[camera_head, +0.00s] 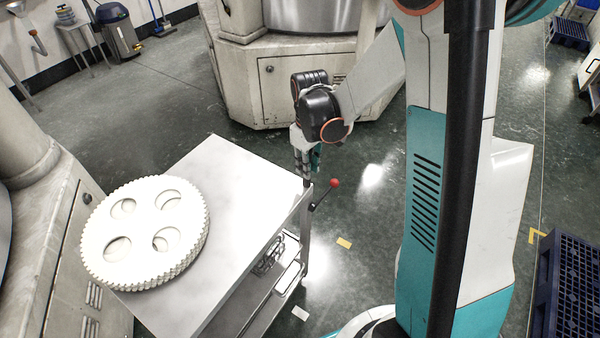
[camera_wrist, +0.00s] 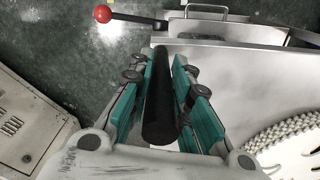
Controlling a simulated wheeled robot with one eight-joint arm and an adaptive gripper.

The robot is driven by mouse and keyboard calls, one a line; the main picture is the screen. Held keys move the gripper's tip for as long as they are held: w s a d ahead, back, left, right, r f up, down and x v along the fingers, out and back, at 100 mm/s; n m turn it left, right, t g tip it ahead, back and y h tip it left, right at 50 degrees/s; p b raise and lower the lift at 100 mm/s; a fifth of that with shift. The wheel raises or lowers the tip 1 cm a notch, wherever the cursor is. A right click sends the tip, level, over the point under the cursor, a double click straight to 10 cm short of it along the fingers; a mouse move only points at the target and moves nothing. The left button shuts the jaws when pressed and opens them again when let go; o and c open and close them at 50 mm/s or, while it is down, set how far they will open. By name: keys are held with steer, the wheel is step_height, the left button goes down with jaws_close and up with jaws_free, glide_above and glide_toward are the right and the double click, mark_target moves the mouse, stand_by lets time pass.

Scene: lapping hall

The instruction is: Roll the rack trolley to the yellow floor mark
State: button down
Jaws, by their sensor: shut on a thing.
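The rack trolley (camera_head: 225,165) has a flat pale metal top and stands at the lower middle left. A stack of white toothed discs (camera_head: 145,232) lies on it. My gripper (camera_head: 306,160) is at the trolley's far right corner. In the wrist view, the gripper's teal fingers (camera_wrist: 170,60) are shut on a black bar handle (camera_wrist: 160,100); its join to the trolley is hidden. A red-knobbed lever (camera_head: 334,184) sticks out beside the gripper. A small yellow floor patch (camera_head: 344,243) lies right of the trolley; a yellow corner mark (camera_head: 535,235) lies farther right.
A large pale machine (camera_head: 285,85) stands beyond the trolley, another (camera_head: 60,220) close on its left. A dark blue slatted rack (camera_head: 575,290) stands at the lower right. A vacuum cleaner (camera_head: 118,32) is at the back left. Open dark floor (camera_head: 150,95) lies between the machines.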

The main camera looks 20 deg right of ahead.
steer(key=w+d, duration=0.9)
steer(key=d, duration=0.3)
steer(key=w+d+p, duration=0.1)
steer(key=w+d, duration=0.7)
steer(key=d, duration=0.5)
steer(key=shift+w, duration=0.4)
steer(key=c, duration=1.4)
jaws_free()
steer(key=shift+w+d, duration=0.1)
steer(key=shift+c, duration=0.2)
steer(key=shift+r, duration=0.1)
step_height(320, 180, up, 12)
